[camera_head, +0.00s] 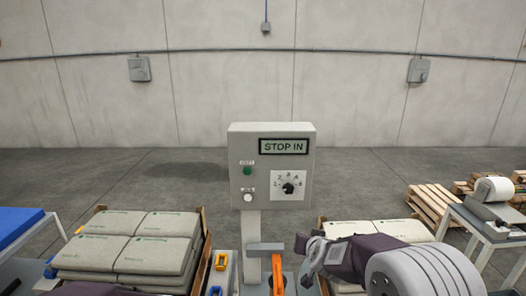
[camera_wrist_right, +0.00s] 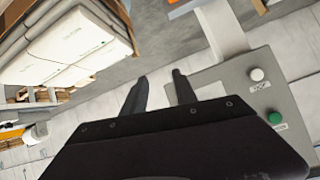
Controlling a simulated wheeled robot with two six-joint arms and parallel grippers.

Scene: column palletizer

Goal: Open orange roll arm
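An orange bar (camera_head: 277,275), which looks like the orange roll arm, stands upright at the bottom centre of the head view, in front of the grey control post.
A grey control box (camera_head: 271,166) reading "STOP IN", with a dial and buttons, stands on a post behind the bar. Stacked bags (camera_head: 135,243) on a pallet are at left, more bags (camera_head: 375,231) at right. A table with a white roll (camera_head: 494,189) is far right.

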